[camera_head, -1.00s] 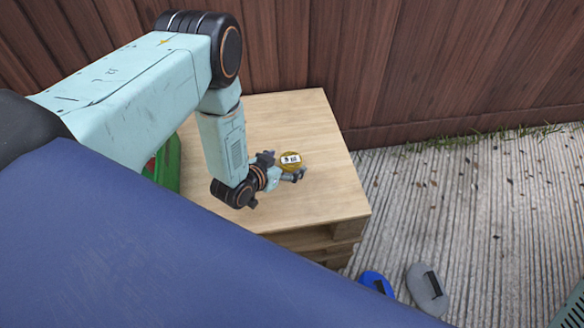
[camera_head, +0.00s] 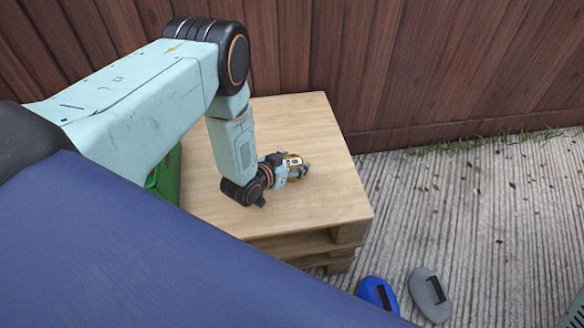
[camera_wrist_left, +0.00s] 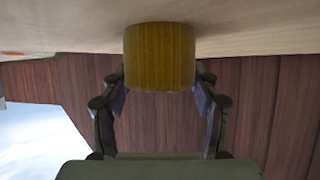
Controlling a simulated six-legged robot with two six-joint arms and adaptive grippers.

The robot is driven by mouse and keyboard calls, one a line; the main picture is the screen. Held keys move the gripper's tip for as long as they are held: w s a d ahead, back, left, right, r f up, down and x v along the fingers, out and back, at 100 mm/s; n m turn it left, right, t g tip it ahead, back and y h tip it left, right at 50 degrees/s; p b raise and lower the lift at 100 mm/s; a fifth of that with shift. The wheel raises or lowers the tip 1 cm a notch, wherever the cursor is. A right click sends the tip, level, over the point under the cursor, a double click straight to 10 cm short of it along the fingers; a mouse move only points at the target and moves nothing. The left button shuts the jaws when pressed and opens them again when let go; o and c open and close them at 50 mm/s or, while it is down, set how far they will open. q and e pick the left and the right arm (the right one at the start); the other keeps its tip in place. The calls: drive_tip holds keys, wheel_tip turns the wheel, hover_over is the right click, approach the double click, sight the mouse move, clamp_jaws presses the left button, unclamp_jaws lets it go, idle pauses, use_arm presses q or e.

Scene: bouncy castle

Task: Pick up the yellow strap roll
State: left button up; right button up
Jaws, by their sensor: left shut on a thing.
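The yellow strap roll (camera_head: 292,160) has a white label with dark print on its top. It is over the wooden tabletop (camera_head: 318,130), between the fingers of my left gripper (camera_head: 299,168). In the left wrist view the yellow strap roll (camera_wrist_left: 160,56) shows its ribbed yellow side, with the two dark fingers of my left gripper (camera_wrist_left: 160,88) on either side. My left gripper is shut on the roll. The roll's underside is hidden, so I cannot tell whether it still touches the wood. My right gripper is not in view.
A green crate (camera_head: 166,180) stands at the left of the tabletop, partly hidden by my arm. A wooden fence (camera_head: 420,60) rises behind. A blue pad (camera_head: 377,292) and a grey pad (camera_head: 429,294) lie on the concrete. The tabletop's right part is clear.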

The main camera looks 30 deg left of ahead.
sight(292, 162)
use_arm(q)
drive_tip(key=c, duration=0.5)
drive_tip(key=shift+r, duration=0.1)
wheel_tip(292, 162, up, 10)
drive_tip(key=p, duration=0.4)
drive_tip(key=shift+p, duration=0.4)
drive_tip(key=s+d+f+m+h, duration=0.3)
drive_tip(key=s+d+f, duration=0.15)
drive_tip(key=s, duration=0.25)
drive_tip(key=s+r+m+g+h+p, duration=0.1)
drive_tip(key=s+r+m+g+h, duration=0.2)
drive_tip(key=s, duration=0.4)
drive_tip(key=d+r+m+p, duration=0.1)
drive_tip(key=r, duration=0.7)
drive_tip(key=d+r+m+g+h+p, duration=0.1)
drive_tip(key=d+r, duration=0.1)
drive_tip(key=r, duration=0.6)
drive_tip(key=d+r+m+h+p, duration=0.1)
drive_tip(key=r, duration=0.7)
drive_tip(key=shift+d+r+g, duration=0.25)
drive_tip(key=shift+d+g, duration=0.15)
